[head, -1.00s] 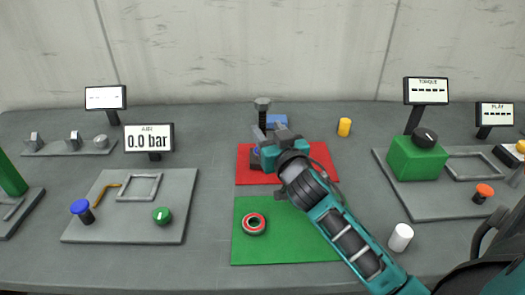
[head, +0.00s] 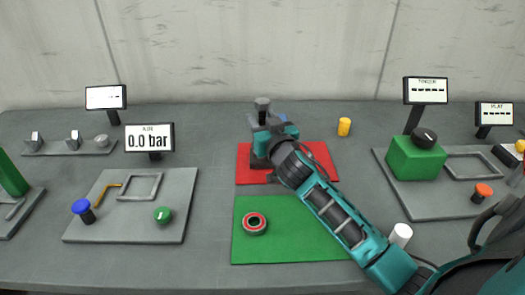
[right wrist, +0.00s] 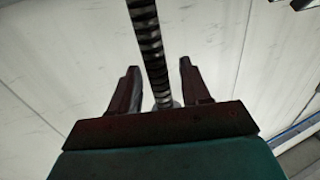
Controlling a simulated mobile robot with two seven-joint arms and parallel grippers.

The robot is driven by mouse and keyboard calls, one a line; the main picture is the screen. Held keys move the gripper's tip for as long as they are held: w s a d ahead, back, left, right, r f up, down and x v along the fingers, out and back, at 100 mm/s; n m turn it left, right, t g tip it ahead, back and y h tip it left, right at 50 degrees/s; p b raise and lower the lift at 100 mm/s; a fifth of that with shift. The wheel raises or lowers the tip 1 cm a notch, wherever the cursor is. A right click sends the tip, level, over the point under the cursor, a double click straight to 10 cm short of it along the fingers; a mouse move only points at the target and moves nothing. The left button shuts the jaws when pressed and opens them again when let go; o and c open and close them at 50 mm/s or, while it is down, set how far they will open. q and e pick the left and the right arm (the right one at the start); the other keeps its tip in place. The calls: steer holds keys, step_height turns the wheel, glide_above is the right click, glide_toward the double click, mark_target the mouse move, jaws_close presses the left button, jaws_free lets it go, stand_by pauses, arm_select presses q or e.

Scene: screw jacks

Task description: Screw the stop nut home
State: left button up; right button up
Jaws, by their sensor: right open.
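The screw jack stands on the red mat; its dark spindle top (head: 262,103) shows above my right gripper (head: 267,126). My right gripper is open, with its fingers close around the upper spindle. In the right wrist view the threaded spindle (right wrist: 148,40) runs between the two spread fingers (right wrist: 159,68), with a gap on both sides. A small grey round part (right wrist: 166,103) shows low between the fingers. I cannot tell which part is the stop nut. My gripper and arm hide most of the jack body. My left gripper is not in view.
A red-and-black ring (head: 255,223) lies on the green mat (head: 290,245). Panels with knobs flank both sides.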

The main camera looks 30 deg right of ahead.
jaws_close()
stand_by(0.3)
stand_by(1.0)
steer(key=shift+r, duration=0.25)
